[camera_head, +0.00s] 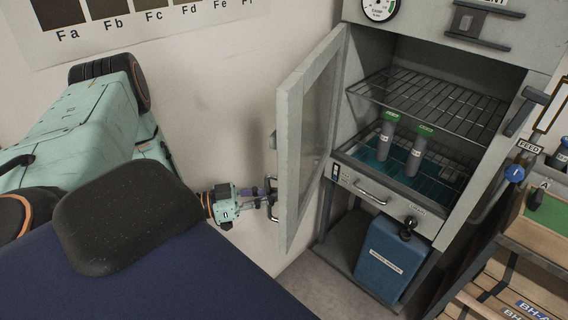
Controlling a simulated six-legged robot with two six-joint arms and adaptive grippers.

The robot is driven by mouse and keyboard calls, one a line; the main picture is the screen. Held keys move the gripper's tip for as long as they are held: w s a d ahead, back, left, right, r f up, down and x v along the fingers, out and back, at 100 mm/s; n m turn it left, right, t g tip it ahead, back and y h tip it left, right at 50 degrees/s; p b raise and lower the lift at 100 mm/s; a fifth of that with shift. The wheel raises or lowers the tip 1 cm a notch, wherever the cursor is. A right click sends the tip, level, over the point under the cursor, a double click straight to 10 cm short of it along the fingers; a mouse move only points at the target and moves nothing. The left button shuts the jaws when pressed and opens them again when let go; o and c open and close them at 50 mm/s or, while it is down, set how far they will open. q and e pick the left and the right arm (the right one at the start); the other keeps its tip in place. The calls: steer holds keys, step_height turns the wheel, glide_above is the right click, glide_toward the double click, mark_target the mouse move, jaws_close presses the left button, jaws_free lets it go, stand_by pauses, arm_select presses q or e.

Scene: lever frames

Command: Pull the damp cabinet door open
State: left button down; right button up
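The damp cabinet (449,52) stands at the right in the head view. Its door (311,132), a pale grey frame with a clear pane, is swung open toward the left and the inside shows. A metal handle (273,181) is on the door's outer face. My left gripper (268,193) is at this handle, beside the door's outer face. Its fingers overlap the handle, and I cannot tell whether they are closed around it. My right gripper is not in view.
Inside the cabinet are a wire shelf (430,100) and two grey cylinders with green tops (414,150). A blue container (390,259) stands below. A wooden rack (535,265) is at the lower right. A wall chart (130,18) hangs at the upper left.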

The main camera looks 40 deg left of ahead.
arm_select(q)
steer(key=shift+s+a+f, duration=0.2)
steer(key=shift+s, duration=0.1)
steer(key=c, duration=1.8)
jaws_free()
steer(key=o, duration=0.4)
steer(key=shift+s+r, duration=0.15)
steer(key=shift+w, duration=0.25)
steer(key=shift+a, duration=0.1)
